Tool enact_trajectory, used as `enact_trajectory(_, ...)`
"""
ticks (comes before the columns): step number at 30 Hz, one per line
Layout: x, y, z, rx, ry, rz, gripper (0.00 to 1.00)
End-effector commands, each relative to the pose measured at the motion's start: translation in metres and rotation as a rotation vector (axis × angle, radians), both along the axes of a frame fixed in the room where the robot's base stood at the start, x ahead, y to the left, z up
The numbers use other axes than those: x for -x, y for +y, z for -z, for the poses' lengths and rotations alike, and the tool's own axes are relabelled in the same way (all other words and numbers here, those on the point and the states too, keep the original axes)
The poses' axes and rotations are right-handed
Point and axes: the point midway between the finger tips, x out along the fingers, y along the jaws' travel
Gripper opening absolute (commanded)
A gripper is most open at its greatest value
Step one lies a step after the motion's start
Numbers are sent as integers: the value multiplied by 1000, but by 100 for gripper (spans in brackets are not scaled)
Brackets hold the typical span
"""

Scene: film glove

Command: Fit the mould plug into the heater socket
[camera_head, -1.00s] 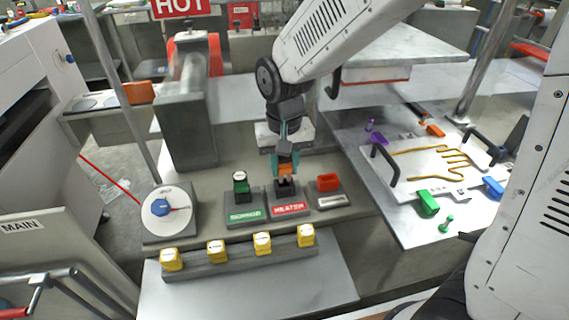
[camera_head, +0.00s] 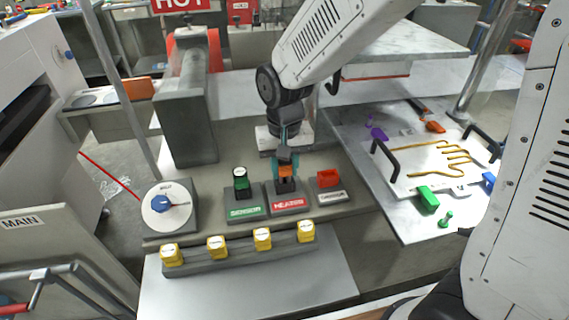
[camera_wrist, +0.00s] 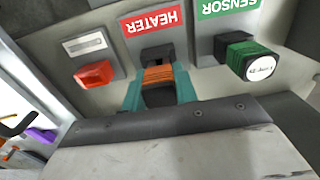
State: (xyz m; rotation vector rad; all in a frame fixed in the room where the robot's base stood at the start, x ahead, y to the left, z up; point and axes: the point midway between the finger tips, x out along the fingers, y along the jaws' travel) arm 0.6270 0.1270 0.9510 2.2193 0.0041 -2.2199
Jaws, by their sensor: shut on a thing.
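My gripper (camera_head: 287,166) is shut on the mould plug (camera_head: 286,172), an orange-ribbed plug with a dark body. It is at the heater socket (camera_head: 288,196), a grey block with a red HEATER label. In the wrist view the plug (camera_wrist: 158,76) sits between the teal fingers (camera_wrist: 159,92), in line with the dark opening behind the HEATER label (camera_wrist: 151,26). The plug's lower end meets or is inside the socket; how deep I cannot tell.
A green plug (camera_head: 241,182) stands in the SENSOR socket (camera_head: 244,210) on the left. A red piece (camera_head: 328,178) sits on the right block. Several yellow-capped blocks line the front rail (camera_head: 240,257). A blue-knobbed dial (camera_head: 167,205) is at left. A white plate (camera_head: 440,165) lies on the right bench.

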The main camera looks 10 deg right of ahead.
Motion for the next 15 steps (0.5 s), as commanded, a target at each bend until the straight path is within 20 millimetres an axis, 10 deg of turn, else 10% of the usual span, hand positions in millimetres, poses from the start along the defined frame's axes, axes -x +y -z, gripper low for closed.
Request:
enact_trajectory(12,0,0,11,0,1,0,6)
enact_trajectory(13,0,0,11,0,0,0,32)
enact_trajectory(15,0,0,11,0,0,0,51)
